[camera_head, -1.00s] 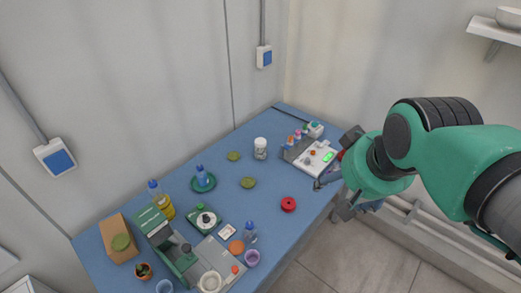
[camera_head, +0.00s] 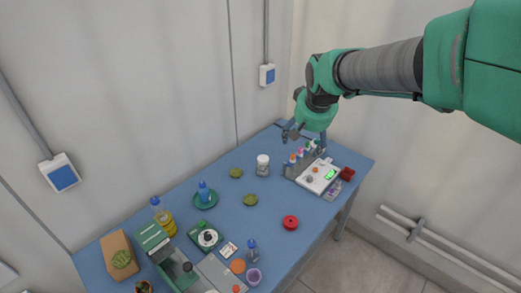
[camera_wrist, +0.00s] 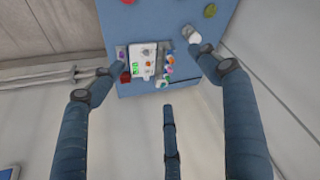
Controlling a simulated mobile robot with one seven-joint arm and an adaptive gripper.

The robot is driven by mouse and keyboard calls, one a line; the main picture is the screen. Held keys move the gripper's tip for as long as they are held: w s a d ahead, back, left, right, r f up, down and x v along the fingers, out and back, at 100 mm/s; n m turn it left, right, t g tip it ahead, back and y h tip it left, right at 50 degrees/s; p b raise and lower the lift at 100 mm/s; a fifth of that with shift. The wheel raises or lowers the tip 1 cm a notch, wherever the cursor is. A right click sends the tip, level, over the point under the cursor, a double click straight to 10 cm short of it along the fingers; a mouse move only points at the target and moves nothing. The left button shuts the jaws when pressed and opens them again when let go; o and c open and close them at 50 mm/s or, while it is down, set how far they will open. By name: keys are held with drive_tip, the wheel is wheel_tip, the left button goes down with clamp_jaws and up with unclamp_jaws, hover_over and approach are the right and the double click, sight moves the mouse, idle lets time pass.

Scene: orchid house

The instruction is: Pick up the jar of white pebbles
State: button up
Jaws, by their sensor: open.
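The jar of white pebbles (camera_head: 263,165) is a small whitish jar with a white lid. It stands upright on the blue table (camera_head: 270,215), toward the wall. In the wrist view the jar (camera_wrist: 192,34) shows near the top, right of centre. My gripper (camera_head: 304,142) is above the far end of the table, to the right of the jar and apart from it.
A rack of coloured-capped vials (camera_head: 297,162) and a white device with a green display (camera_head: 318,175) stand right of the jar. A red spool (camera_head: 290,222) lies nearer the front. Bottles and pots crowd the table's left end.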

drive_tip(key=w+a+f, duration=0.2)
drive_tip(key=w+f, duration=0.3)
drive_tip(key=w, duration=0.5)
drive_tip(key=p, duration=0.1)
approach(263, 161)
drive_tip(key=shift+w+f, duration=0.3)
drive_tip(key=shift+w, duration=0.2)
drive_tip(key=shift+g, duration=0.3)
drive_tip(key=x, duration=0.8)
drive_tip(key=shift+w+f+b, duration=0.1)
drive_tip(key=shift+b, duration=0.25)
drive_tip(key=shift+f, duration=0.15)
